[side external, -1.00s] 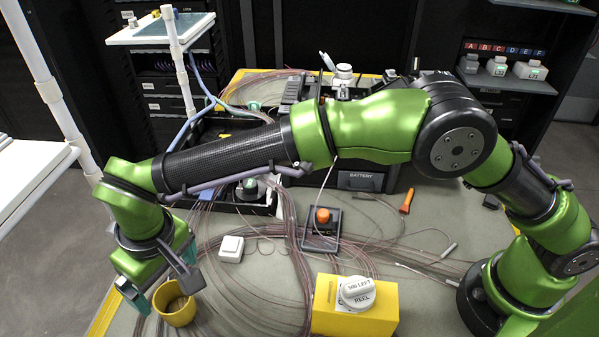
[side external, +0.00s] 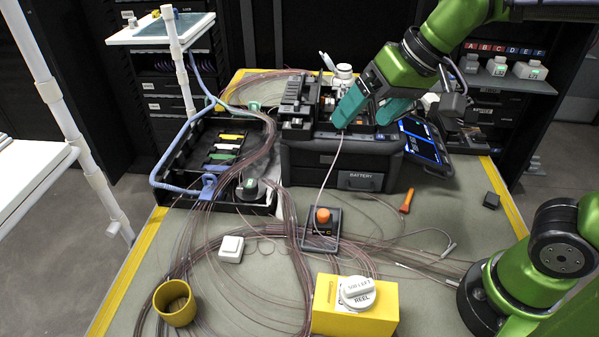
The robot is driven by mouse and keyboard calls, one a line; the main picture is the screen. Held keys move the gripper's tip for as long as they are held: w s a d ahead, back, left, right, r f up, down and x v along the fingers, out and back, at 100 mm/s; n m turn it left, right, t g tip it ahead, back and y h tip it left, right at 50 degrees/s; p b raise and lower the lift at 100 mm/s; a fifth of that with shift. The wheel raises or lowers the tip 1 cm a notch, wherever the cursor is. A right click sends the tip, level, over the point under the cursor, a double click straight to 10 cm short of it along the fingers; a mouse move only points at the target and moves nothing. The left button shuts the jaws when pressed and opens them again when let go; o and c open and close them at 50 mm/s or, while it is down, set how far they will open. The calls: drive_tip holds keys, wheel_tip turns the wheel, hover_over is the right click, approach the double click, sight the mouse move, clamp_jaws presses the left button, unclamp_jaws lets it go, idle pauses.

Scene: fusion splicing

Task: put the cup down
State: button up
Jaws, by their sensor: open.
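The yellow cup (side external: 174,304) stands upright on the mat at the front left, with its open top showing and nothing touching it. My gripper (side external: 364,124) is at the back, over the black splicer box (side external: 340,160), far from the cup. Its two teal fingers are apart, with no object seen between them. Whether the fingertips touch the splicer is unclear.
A yellow reel box (side external: 356,306) stands at the front. A white switch (side external: 230,249) and a black block with an orange knob (side external: 322,228) sit mid-table. Thin fibres sprawl across the mat. A black tray (side external: 215,160) with coloured pieces lies at the left.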

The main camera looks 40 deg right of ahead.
drive_tip(key=s+d+f+m+t, duration=0.1)
drive_tip(key=s+d+f+m, duration=0.1)
drive_tip(key=s+d, duration=0.4)
drive_tip(key=shift+s+d+f+t+h, duration=0.2)
drive_tip(key=shift+s+f+t+h, duration=0.2)
drive_tip(key=shift+s+f, duration=0.25)
drive_tip(key=shift+w, duration=0.1)
idle(0.5)
